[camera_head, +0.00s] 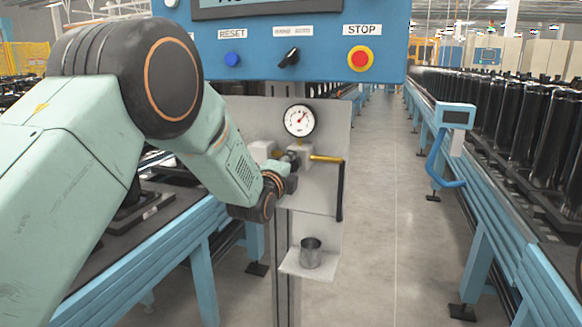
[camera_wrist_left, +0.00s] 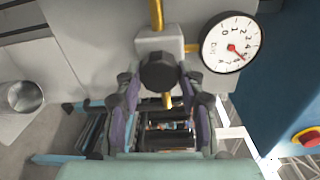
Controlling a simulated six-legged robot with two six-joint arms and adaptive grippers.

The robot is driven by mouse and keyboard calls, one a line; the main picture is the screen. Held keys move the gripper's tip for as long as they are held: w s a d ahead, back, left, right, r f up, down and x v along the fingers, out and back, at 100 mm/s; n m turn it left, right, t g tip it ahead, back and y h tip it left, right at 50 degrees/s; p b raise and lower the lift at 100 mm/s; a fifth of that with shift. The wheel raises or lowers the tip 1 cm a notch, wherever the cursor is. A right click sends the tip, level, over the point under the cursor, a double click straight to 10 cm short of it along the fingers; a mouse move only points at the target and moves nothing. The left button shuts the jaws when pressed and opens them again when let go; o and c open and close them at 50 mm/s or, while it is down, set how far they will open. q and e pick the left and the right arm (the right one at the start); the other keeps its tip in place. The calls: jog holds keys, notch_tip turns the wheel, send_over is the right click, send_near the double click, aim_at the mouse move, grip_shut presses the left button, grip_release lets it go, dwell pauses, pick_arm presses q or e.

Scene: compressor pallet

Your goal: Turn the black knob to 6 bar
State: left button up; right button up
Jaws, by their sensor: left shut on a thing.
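The black knob (camera_wrist_left: 158,72) sits on the front of a pale regulator block (camera_wrist_left: 160,42) in the left wrist view. My left gripper (camera_wrist_left: 158,98) has one finger on each side of the knob and is shut on it. In the head view the gripper (camera_head: 289,168) reaches the block from the left, and the knob is mostly hidden there. The round white gauge (camera_head: 299,121) is above the block. It also shows, turned, in the left wrist view (camera_wrist_left: 229,43), its red needle pointing to the lower right; I cannot read the exact value. My right gripper is not in view.
A yellow pipe (camera_head: 326,158) and a black hanging bar (camera_head: 340,191) are right of the block. A metal cup (camera_head: 311,253) stands on a small shelf below. The blue control box (camera_head: 330,62) with buttons overhangs the panel. The aisle floor (camera_head: 385,230) to the right is clear.

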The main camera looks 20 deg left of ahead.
pick_arm(q)
jog(key=shift+r+m, duration=0.2)
jog(key=shift+m, duration=0.2)
jog(key=o, duration=1.2)
jog(key=shift+w+a+f, duration=0.1)
jog(key=shift+w+f, duration=0.05)
jog(key=shift+f, duration=0.05)
jog(key=shift+s, duration=0.2)
jog(key=s, duration=1.2)
jog(key=shift+a+r, duration=0.1)
jog(key=shift+r, duration=0.15)
jog(key=shift+w, duration=0.15)
